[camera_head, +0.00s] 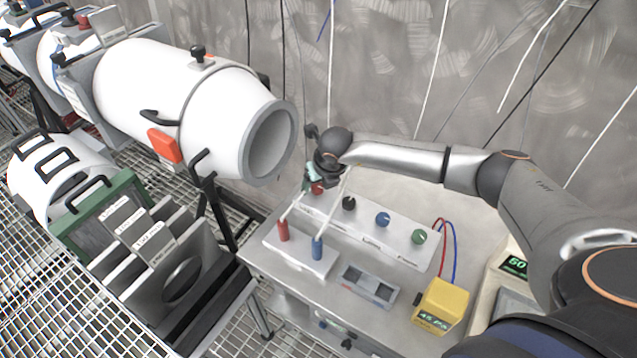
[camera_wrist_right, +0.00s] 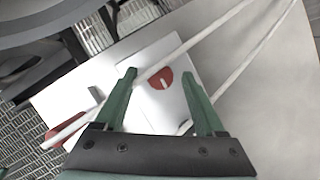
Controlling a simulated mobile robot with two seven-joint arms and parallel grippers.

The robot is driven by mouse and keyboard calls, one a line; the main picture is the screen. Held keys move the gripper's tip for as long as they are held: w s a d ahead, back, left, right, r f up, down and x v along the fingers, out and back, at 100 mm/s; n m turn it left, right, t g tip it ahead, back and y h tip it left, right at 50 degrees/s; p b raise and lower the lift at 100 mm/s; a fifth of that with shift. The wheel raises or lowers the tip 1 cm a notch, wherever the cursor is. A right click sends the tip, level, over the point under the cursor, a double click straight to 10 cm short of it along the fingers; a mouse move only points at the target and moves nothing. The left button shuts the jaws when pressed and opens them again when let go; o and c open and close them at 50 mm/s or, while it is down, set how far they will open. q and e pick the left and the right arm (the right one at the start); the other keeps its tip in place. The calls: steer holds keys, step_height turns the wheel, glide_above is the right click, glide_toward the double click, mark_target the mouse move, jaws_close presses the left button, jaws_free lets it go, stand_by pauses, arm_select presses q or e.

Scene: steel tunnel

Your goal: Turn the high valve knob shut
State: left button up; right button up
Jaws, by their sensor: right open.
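A row of round knobs sits on a white sloped panel (camera_head: 400,236): a red knob (camera_head: 318,188), a black knob (camera_head: 349,203), a blue knob (camera_head: 383,219) and a green knob (camera_head: 418,237). Their labels are too small to read, so I cannot tell which is marked high. My right gripper (camera_head: 309,174) is above the red knob and partly hides it. In the right wrist view, its green fingers (camera_wrist_right: 158,76) are open, with the red knob (camera_wrist_right: 160,80) showing between the fingertips. The knob's white mark is visible; contact is unclear. My left gripper is not in view.
Thin white tubes (camera_wrist_right: 190,44) cross the fingers' view. A white box with a red handle (camera_head: 283,231) and a blue handle (camera_head: 317,248) stands in front. A large white cylinder (camera_head: 150,80) is at left. A yellow meter (camera_head: 441,305) stands at the table's right.

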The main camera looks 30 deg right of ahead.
jaws_close()
stand_by(0.6)
